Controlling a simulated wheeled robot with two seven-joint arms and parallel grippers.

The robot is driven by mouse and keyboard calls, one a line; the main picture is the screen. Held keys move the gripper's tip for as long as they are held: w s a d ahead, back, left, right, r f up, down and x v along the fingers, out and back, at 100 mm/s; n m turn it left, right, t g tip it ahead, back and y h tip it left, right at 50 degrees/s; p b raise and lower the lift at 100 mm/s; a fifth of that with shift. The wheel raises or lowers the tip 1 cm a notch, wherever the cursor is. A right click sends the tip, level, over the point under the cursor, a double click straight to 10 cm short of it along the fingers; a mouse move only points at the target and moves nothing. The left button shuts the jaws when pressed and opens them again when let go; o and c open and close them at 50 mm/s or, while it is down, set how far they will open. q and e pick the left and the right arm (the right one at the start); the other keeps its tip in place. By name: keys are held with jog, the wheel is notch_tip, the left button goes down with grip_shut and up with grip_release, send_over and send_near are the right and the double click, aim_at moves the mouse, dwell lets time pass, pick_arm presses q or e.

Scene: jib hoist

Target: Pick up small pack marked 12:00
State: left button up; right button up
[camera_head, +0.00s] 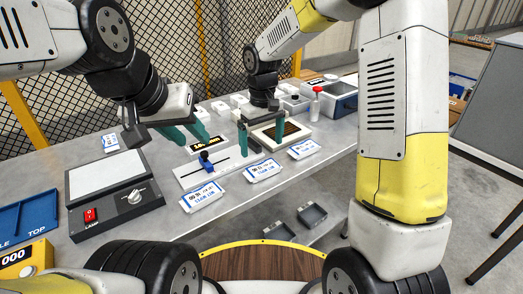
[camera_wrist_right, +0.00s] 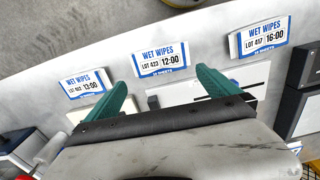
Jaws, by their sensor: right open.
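The small pack marked 12:00 (camera_wrist_right: 165,60) is a white and blue wet wipes pack lying on the bench. In the head view it is the middle pack (camera_head: 263,169) of the front row. My right gripper (camera_wrist_right: 161,77) is open and empty, its teal fingers spread to either side below the pack in the wrist view, not around it. In the head view the right gripper (camera_head: 261,137) hangs behind the pack. My left gripper (camera_head: 194,139) has its teal fingers apart and empty, over the back of the bench.
Similar packs marked 13:00 (camera_wrist_right: 85,83) and 16:00 (camera_wrist_right: 262,38) lie on either side. A slide fixture with a blue knob (camera_head: 206,161), a lamp box (camera_head: 112,190) and a brown-topped tray (camera_head: 297,132) stand nearby. A red-capped bottle (camera_head: 316,103) is farther back.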

aim_at(262, 166)
notch_tip(262, 166, down, 8)
jog(key=shift+s+a+r, duration=0.1)
jog(key=c, duration=1)
jog(key=shift+r, duration=0.15)
